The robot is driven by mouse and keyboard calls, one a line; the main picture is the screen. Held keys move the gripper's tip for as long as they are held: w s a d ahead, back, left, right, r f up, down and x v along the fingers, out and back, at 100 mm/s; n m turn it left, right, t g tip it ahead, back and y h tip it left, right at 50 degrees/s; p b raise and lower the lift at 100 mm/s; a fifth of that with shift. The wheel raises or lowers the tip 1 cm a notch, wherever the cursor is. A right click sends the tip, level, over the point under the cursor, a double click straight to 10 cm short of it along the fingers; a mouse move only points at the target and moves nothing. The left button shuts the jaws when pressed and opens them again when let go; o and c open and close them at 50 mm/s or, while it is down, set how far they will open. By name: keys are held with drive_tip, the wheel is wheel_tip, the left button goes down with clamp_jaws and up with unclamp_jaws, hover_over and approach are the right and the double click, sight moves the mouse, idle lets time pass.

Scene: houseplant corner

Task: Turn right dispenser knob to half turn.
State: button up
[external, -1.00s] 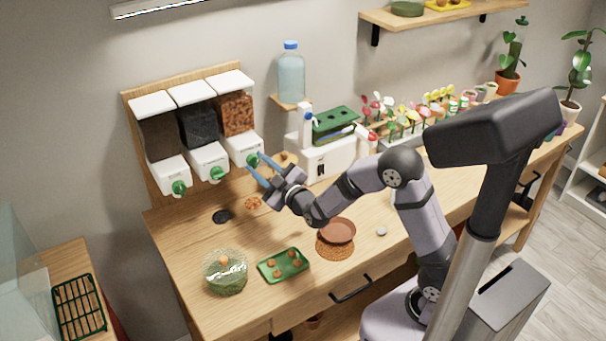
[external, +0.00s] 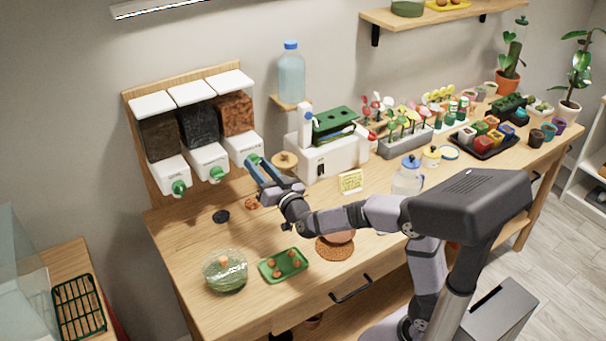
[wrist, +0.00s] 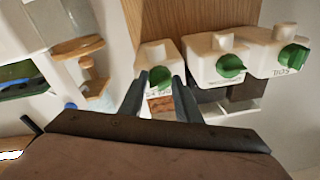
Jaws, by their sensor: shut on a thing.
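Three white dispensers hang on a wooden board at the left. The right dispenser (external: 242,149) holds orange-brown chunks, and in the wrist view its white body (wrist: 157,55) is at the left of the row. Its green knob (wrist: 160,76) sits between my fingertips; in the external view the fingers mostly cover it. My gripper (external: 254,166) is shut on this knob, its blue-grey fingers on either side. The middle dispenser's green knob (external: 217,173) and the left one's green knob (external: 179,187) are free, and both also show in the wrist view.
A small orange-brown pile (external: 252,203) and a dark round patch (external: 221,216) lie on the table below the dispensers. A white machine (external: 330,155) and a bottle (external: 291,75) on a small shelf stand to the right. A green tray (external: 284,265) and a glass dome (external: 225,272) are in front.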

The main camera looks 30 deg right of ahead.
drive_tip(key=m+b, duration=0.2)
drive_tip(key=m, duration=0.1)
drive_tip(key=m+h+b, duration=0.1)
drive_tip(key=m+b, duration=0.1)
drive_tip(key=m, duration=0.1)
drive_tip(key=shift+a+f, duration=0.1)
drive_tip(key=shift+f, duration=0.1)
drive_tip(key=m+b, duration=0.2)
drive_tip(key=m, duration=0.3)
drive_tip(key=m+g+h+b, duration=0.1)
drive_tip(key=m+b, duration=0.1)
drive_tip(key=m, duration=0.4)
drive_tip(key=m+b, duration=0.2)
drive_tip(key=m, duration=0.3)
drive_tip(key=shift+a+r+m+g+h+b, duration=0.15)
drive_tip(key=shift+r+m+g+h+b, duration=0.15)
drive_tip(key=shift+r+m+h, duration=0.1)
drive_tip(key=o, duration=1.1)
drive_tip(key=shift+c, duration=0.2)
